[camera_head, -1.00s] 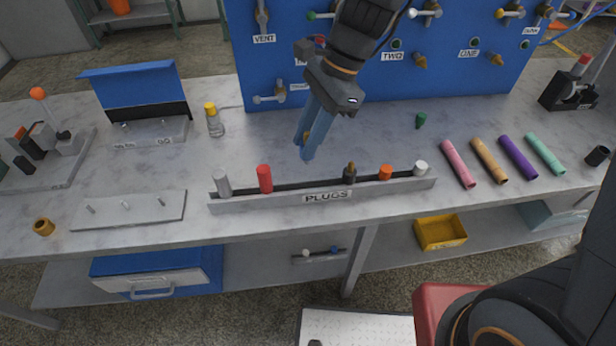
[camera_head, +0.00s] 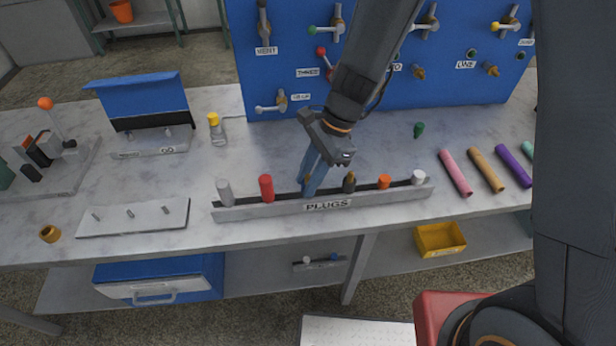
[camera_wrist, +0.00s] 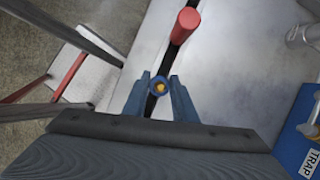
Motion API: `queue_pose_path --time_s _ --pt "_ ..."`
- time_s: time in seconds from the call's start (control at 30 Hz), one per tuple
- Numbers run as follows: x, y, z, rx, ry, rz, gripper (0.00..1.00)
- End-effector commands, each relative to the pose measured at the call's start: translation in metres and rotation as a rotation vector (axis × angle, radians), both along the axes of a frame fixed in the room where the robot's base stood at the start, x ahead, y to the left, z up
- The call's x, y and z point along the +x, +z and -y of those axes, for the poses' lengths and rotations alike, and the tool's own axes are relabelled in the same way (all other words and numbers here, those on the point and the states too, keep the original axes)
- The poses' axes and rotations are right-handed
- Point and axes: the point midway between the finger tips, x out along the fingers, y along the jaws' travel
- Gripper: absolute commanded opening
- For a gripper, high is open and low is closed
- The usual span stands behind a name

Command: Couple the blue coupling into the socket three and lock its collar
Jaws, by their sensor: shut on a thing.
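My gripper (camera_head: 306,188) is shut on a small round blue piece with a brass centre (camera_wrist: 159,86), between its blue fingertips in the wrist view. I cannot tell whether this is a plug or the coupling. In the head view it is at the gap in the PLUGS rack (camera_head: 270,210), between the red plug (camera_head: 266,188) and a dark brass-topped plug (camera_head: 349,182). I cannot tell whether the piece touches the rack. The THREE label (camera_head: 308,72) is on the blue panel (camera_head: 285,45); my arm partly covers its socket. I cannot make out a separate blue coupling or its collar.
The rack also holds a grey plug (camera_head: 225,192), an orange plug (camera_head: 384,181) and a white plug (camera_head: 418,177). A yellow-capped bottle (camera_head: 216,128) and a green piece (camera_head: 419,130) stand behind it. Coloured cylinders lie at right, including a pink one (camera_head: 455,173).

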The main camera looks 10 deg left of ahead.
Motion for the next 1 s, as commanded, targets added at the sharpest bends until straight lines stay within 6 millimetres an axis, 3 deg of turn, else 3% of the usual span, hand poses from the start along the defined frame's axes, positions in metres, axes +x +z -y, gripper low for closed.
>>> queue_pose_path --time_s 0.47,0.5,0.6,1.0 --pt "0.0001 -0.0069 0.0002 0.000 -0.001 0.000 0.01" --pt "0.0000 -0.0074 0.0002 0.000 -0.001 0.000 0.27" --pt "-0.0001 -0.0066 0.0002 0.000 0.000 0.000 0.43" --pt "0.0002 -0.0069 -0.0001 0.000 0.000 0.001 0.44"
